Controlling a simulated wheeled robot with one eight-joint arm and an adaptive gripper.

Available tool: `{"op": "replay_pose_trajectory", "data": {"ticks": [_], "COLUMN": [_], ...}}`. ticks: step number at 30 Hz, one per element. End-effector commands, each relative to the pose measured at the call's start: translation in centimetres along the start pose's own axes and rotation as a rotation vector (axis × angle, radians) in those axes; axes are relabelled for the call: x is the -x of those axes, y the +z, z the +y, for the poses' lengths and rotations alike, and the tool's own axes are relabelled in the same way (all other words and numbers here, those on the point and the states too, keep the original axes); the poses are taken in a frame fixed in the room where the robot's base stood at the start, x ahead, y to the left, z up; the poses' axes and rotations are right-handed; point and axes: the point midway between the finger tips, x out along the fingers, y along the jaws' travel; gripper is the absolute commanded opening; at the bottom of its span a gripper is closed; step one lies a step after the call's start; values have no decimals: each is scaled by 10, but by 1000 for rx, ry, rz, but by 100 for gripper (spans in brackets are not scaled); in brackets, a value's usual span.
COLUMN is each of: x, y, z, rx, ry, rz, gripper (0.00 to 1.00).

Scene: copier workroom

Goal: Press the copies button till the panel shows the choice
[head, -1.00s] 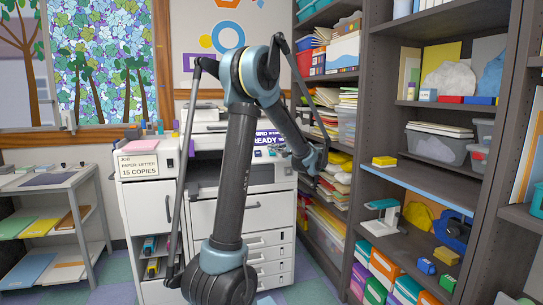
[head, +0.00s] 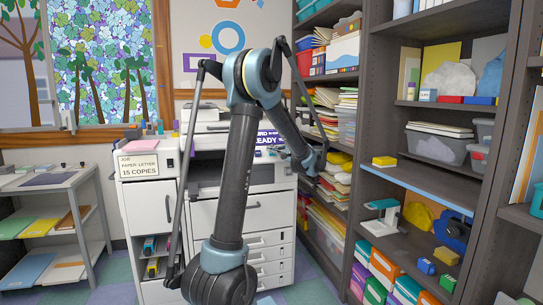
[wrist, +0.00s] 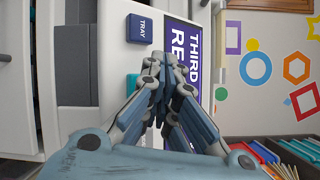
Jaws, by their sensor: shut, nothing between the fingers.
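The copier (head: 208,216) stands ahead with its dark purple panel display (head: 240,148), which reads partly "READY". In the wrist view the display (wrist: 180,28) shows sideways, with "THIRD" and "RE" legible and the rest covered. A dark blue button marked TRAY (wrist: 140,28) sits beside it. A teal button (wrist: 131,83) is partly covered by my gripper; its label is not visible, so I cannot tell whether it is the copies button. My gripper (wrist: 165,78) is shut and empty in front of the panel; contact cannot be told. A job card (head: 147,166) reads "PAPER LETTER 15 COPIES".
A tall dark shelf unit (head: 378,90) with bins and papers stands close on the right. A grey side table (head: 88,180) with coloured sheets is on the left. The wall (wrist: 288,78) behind carries coloured shapes. Some floor (head: 118,292) is free at the front left.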

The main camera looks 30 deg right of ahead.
Motion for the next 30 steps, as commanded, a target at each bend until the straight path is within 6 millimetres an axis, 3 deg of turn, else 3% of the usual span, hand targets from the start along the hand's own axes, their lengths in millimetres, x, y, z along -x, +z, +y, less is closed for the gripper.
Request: {"op": "replay_pose_trajectory", "data": {"ticks": [30], "x": [-5], "y": [-4], "z": [3], "rx": [0], "ry": [0], "rz": [0], "gripper": [0]}}
